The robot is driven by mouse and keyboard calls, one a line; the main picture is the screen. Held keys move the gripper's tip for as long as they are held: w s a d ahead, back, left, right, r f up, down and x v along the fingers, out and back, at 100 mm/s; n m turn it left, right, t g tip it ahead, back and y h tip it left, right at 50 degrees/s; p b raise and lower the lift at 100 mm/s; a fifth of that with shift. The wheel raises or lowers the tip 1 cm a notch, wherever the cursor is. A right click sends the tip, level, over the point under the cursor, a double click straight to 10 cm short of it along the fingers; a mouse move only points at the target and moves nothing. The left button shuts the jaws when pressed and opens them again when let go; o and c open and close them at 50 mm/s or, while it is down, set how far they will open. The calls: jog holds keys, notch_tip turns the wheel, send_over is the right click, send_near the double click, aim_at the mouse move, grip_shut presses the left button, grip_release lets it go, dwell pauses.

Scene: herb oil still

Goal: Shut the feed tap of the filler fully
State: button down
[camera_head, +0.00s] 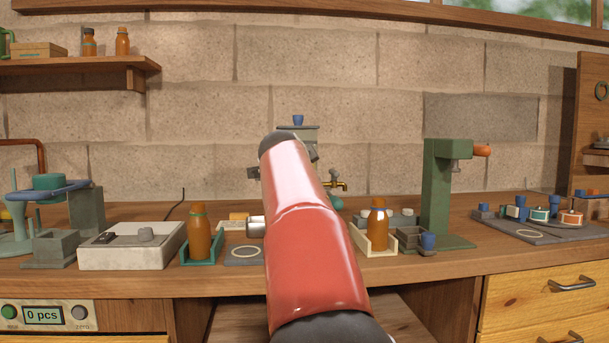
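A grey vessel (300,133) with a blue knob on its lid stands at the back of the bench, near the middle, mostly hidden behind my red arm. It appears to be the filler. A small brass tap (335,184) shows just right of my arm, below the vessel. Its handle position is too small to tell. A teal rounded part (336,202) shows just under the tap.
Left are another orange bottle (199,236) and a white box with a knob (130,246). A dark mat (522,230) with small containers lies far right.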

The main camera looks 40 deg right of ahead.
dwell(0.4)
jog(key=c, duration=1.4)
grip_release()
jog(key=shift+o, duration=0.2)
jog(key=shift+a, duration=0.1)
jog(key=b+v, duration=0.2)
jog(key=v, duration=0.5)
jog(key=shift+a+b, duration=0.3)
jog(key=shift+b, duration=0.05)
jog(key=shift+s, duration=0.1)
